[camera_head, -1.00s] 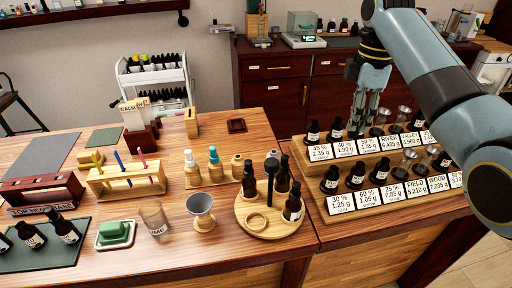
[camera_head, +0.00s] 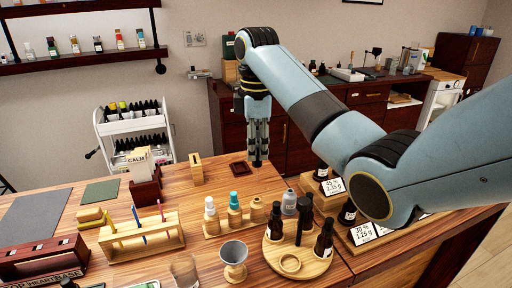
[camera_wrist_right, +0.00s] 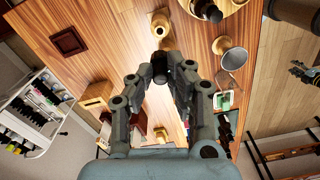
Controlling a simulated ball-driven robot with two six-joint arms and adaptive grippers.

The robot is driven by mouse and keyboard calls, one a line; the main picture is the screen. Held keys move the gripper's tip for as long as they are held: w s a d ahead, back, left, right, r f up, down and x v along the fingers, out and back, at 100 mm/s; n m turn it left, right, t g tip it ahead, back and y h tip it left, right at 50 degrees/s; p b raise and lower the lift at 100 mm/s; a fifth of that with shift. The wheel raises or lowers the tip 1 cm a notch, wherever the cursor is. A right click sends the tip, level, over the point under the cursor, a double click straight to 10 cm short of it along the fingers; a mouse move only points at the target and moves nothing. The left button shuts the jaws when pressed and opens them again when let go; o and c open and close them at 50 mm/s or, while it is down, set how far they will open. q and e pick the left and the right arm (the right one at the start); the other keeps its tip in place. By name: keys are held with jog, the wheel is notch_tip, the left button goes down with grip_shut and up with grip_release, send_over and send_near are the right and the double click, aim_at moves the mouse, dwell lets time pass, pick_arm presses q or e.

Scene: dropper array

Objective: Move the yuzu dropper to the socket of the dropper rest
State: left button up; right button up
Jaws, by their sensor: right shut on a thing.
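My right gripper (camera_head: 258,155) points down above the back edge of the wooden table, just right of a dark square tray (camera_head: 238,169). In the right wrist view the gripper (camera_wrist_right: 163,72) is shut on a small dark piece (camera_wrist_right: 161,62), which I take to be the yuzu dropper; no label on it is readable. Its lower part is hard to make out. A pale wooden block with a slot in its top (camera_head: 196,169), perhaps the dropper rest, stands left of the dark tray. It also shows in the wrist view (camera_wrist_right: 97,94).
A low wooden stand (camera_head: 210,232) holds white-topped and teal-topped bottles. A round wooden tray (camera_head: 277,262) with dark bottles is at front right, near a grey metal cup (camera_head: 233,254). My right arm hides much of the labelled bottle rack.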

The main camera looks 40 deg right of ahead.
aim_at(257, 177)
pick_arm(q)
jog(key=shift+a, duration=0.1)
pick_arm(e)
jog(key=shift+f, duration=1.9)
pick_arm(q)
jog(key=shift+a, duration=0.4)
jog(key=shift+s+d, duration=0.1)
jog(key=shift+d, duration=0.05)
pick_arm(e)
jog(key=shift+f, duration=0.1)
jog(key=shift+f, duration=0.8)
pick_arm(q)
jog(key=shift+f+b, duration=0.6)
pick_arm(e)
jog(key=shift+f, duration=1.45)
